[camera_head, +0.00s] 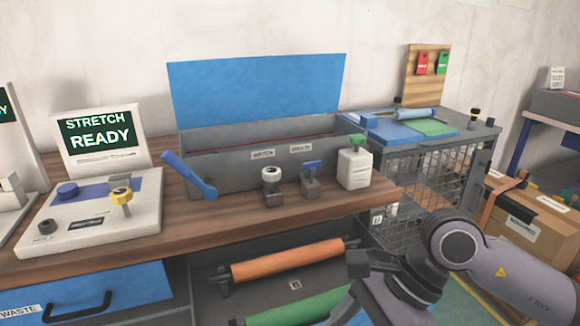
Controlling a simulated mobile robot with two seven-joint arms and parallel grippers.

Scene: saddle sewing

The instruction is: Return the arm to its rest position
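My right arm (510,280) comes in from the lower right, in front of the wire cage and the shelf under the bench. Its grey-purple link runs left to a round dark joint, then to darker parts that bend down past the bottom edge. No fingertips of my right gripper show, so its opening is hidden from me. My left arm and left gripper are not in the picture. No object shows in a grip.
The wooden bench (235,215) carries a STRETCH READY panel (100,140), a grey bin with a raised blue lid (255,90), a blue lever (188,174) and small fixtures. Orange (285,260) and green rolls lie below. A wire cage (425,180) and cardboard boxes (530,215) stand right.

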